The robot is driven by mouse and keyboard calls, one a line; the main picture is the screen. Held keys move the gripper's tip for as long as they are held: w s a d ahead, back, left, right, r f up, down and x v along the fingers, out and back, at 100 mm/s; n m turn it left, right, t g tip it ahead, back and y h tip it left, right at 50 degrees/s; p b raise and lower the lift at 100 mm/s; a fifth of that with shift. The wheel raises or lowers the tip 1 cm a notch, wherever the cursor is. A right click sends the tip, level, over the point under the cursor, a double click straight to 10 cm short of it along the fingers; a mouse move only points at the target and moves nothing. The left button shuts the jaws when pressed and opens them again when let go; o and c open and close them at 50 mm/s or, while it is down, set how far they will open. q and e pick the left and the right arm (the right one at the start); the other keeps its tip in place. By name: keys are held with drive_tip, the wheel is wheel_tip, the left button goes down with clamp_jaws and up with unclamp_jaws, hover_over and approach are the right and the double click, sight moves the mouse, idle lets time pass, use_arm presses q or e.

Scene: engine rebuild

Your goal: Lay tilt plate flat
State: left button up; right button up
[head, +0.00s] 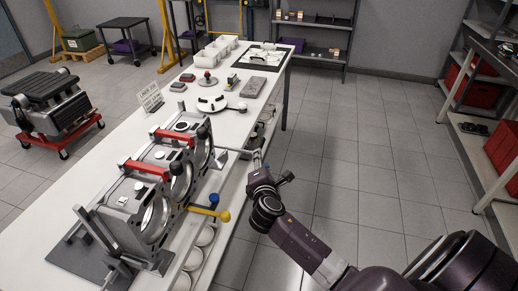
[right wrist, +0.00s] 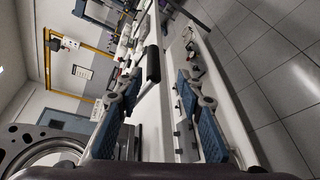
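A grey metal engine block (head: 150,195) with large round bores stands on the near left of the white bench, its bored face steeply tilted. Red bars (head: 145,170) cross its top. Grey brackets (head: 98,238) and a dark flat plate (head: 68,258) are at its near end. I cannot tell which part is the tilt plate. A yellow-knobbed lever (head: 223,215) and a blue knob (head: 214,198) stick out at its right side. My right gripper (head: 257,160) is at the bench's right edge, beyond these knobs. Its blue-padded fingers (right wrist: 157,88) are open, with a black bar showing between them. My left gripper is out of view.
The bench's far half carries a white round part (head: 211,103), a grey block (head: 253,87), white bins (head: 214,52) and a dark tray (head: 266,57). A lower shelf with round parts (head: 200,240) runs along its right side. Tiled floor (head: 360,150) is clear to the right.

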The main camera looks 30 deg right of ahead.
sight(259, 146)
drive_tip(key=shift+n, duration=0.5)
drive_tip(key=shift+w+r+x, duration=0.1)
drive_tip(key=shift+r+x, duration=0.05)
drive_tip(key=shift+x, duration=1.4)
drive_tip(key=shift+w+r+x, duration=0.1)
drive_tip(key=shift+r+x, duration=0.05)
drive_tip(key=shift+x, duration=1.35)
drive_tip(key=shift+w+r+x, duration=0.1)
drive_tip(key=shift+r+x, duration=0.1)
drive_tip(key=shift+x, duration=1.35)
drive_tip(key=shift+a, duration=0.15)
drive_tip(key=shift+c, duration=0.3)
clamp_jaws()
